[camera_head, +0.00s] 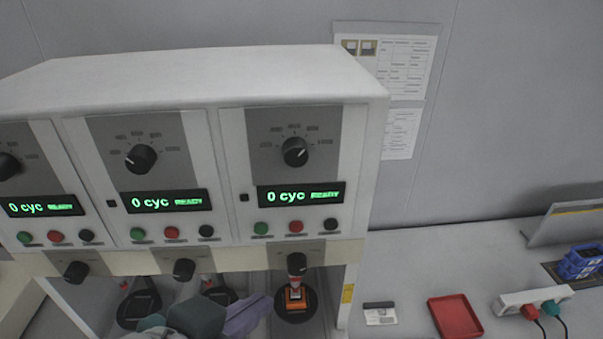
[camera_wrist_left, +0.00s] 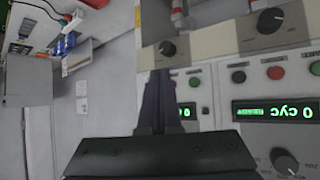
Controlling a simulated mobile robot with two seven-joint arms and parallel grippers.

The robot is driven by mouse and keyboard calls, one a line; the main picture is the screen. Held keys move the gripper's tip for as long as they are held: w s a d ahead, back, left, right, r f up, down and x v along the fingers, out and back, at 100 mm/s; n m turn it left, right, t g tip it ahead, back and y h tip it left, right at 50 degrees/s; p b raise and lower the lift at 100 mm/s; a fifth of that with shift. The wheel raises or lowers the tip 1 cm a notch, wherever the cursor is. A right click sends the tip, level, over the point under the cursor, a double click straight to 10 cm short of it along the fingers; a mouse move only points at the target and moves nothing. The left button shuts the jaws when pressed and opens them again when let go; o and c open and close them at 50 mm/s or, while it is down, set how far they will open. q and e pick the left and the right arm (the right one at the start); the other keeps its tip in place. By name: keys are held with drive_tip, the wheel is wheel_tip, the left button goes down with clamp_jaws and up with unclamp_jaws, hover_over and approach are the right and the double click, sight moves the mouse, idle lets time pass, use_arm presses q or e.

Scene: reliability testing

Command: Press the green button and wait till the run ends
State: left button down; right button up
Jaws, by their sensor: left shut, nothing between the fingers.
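A white test machine (camera_head: 210,75) has three panels, each with a knob, a display and green, red and black buttons. The right panel's green button (camera_head: 261,228), the middle panel's green button (camera_head: 138,233) and the left panel's green button (camera_head: 25,238) all show. The right display (camera_head: 300,194) reads 0 cyc READY. My left gripper (camera_head: 266,302) is shut and empty, below the right panel and apart from its buttons. In the left wrist view, upside down, its purple fingers (camera_wrist_left: 160,78) partly cover the right panel, beside that panel's green button (camera_wrist_left: 194,83). My right gripper is out of view.
An orange item (camera_head: 295,298) stands under the right station's plunger. Lower knobs (camera_head: 184,269) stick out below the panels. On the bench at right are a red tray (camera_head: 455,316), a power strip (camera_head: 534,298) and blue crates (camera_head: 580,262). Sheets (camera_head: 400,65) hang on the wall.

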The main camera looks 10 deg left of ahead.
sight(261, 229)
use_arm(q)
drive_tip(key=w+a+b, duration=0.2)
drive_tip(key=w+b, duration=0.1)
drive_tip(key=w, duration=0.5)
drive_tip(key=shift+w+a+b, duration=0.2)
drive_tip(key=shift+w+b, duration=0.05)
drive_tip(key=shift+b, duration=0.05)
idle(1.8)
drive_tip(key=shift+w+a, duration=0.1)
drive_tip(key=shift+w, duration=0.3)
